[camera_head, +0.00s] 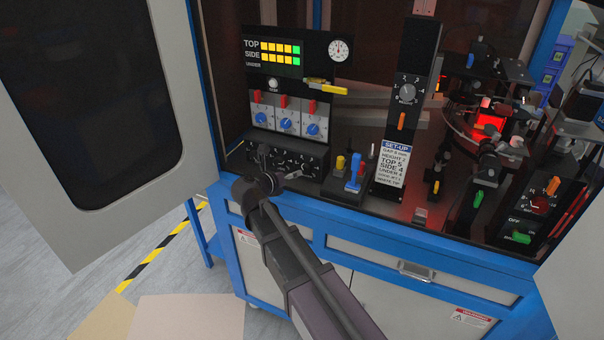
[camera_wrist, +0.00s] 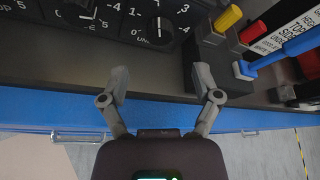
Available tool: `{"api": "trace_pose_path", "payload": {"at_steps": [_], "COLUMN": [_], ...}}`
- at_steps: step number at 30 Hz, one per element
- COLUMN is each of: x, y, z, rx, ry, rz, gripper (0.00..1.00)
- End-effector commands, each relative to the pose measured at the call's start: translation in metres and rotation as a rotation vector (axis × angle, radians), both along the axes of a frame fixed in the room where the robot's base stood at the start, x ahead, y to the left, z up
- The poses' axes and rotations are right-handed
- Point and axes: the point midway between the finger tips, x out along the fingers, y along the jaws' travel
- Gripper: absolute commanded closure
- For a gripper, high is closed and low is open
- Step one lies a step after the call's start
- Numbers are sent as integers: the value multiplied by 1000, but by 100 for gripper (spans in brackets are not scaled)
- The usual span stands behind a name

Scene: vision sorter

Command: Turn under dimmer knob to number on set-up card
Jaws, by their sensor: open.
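The under dimmer knob (camera_wrist: 160,30) is a black round knob with a white line, at the top middle of the wrist view. Its label is partly cut to "Un", and the digits 0, 1, 3 and 4 show around it. The white line stands about upright; I cannot tell the exact number. The set-up card (camera_head: 393,170) is white with a blue heading and reads TOP 5, SIDE 4, UNDER 4. My gripper (camera_wrist: 160,72) is open and empty, its fingertips just short of the knob and apart from it. In the head view my gripper (camera_head: 262,167) partly covers the dimmer panel (camera_head: 312,152).
Another black knob (camera_wrist: 75,10) sits left on the same panel. A block with yellow, red and blue levers (camera_head: 352,175) stands close right. Blue knobs (camera_head: 285,125) with red switches sit above. The status display (camera_head: 275,58) shows lit TOP and SIDE bars; the UNDER row looks dark.

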Motion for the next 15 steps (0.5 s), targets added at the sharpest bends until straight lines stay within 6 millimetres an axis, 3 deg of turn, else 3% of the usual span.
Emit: {"api": "trace_pose_path", "payload": {"at_steps": [6, 15], "x": [30, 57], "y": [-16, -32], "z": [-15, -25], "rx": [1, 0], "ry": [0, 0], "rz": [-1, 0], "gripper": [19, 19]}}
